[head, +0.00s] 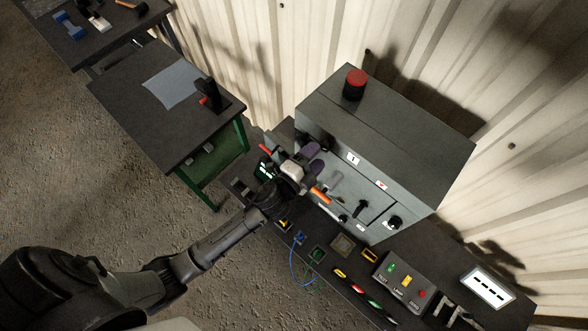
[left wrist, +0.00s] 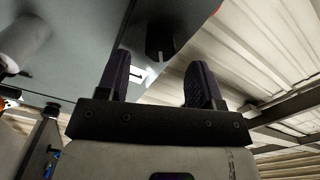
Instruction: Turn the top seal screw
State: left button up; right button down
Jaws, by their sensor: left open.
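The grey enclosure (head: 400,135) stands on the dark bench against the corrugated wall. My left gripper (head: 313,158) is at the left part of its front face, with dark purple fingers pointing at it. In the left wrist view the gripper (left wrist: 160,65) is open and empty, fingers wide apart. A dark knob-like part (left wrist: 160,40) shows beyond and between the fingertips, apart from them, above a white arrow label (left wrist: 138,76). It may be the top seal screw; I cannot tell for sure. In the head view my gripper covers that area. My right gripper is not in view.
A red-topped beacon (head: 355,85) stands on the enclosure. A black handle (head: 361,208) and a round knob (head: 395,222) are on its front. A control box with coloured buttons (head: 403,283) and small parts crowd the bench. A green-framed table (head: 135,110) stands left.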

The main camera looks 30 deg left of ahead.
pick_arm(q)
jog(key=s+a+b, duration=0.1)
jog(key=s+b, duration=0.1)
jog(key=s, duration=0.8)
jog(key=shift+a, duration=0.3)
jog(key=s+a+f+n+g+y, duration=0.55)
jog(key=f+n+g, duration=0.2)
jog(key=n, duration=0.35)
jog(key=s+r+n+g+h+p, duration=0.1)
jog(key=s+r+g+p, duration=0.2)
jog(key=s, duration=0.3)
jog(key=s+d+r+n+g+h+p, duration=0.1)
jog(key=s+r+g+h+p, duration=0.1)
jog(key=s, duration=0.4)
jog(key=r+g+p, duration=0.1)
jog(key=p, duration=0.1)
jog(key=shift+n+g+p, duration=0.3)
jog(key=shift+n+g, duration=0.05)
jog(key=shift+n, duration=0.05)
jog(key=shift+s+d+r, duration=0.1)
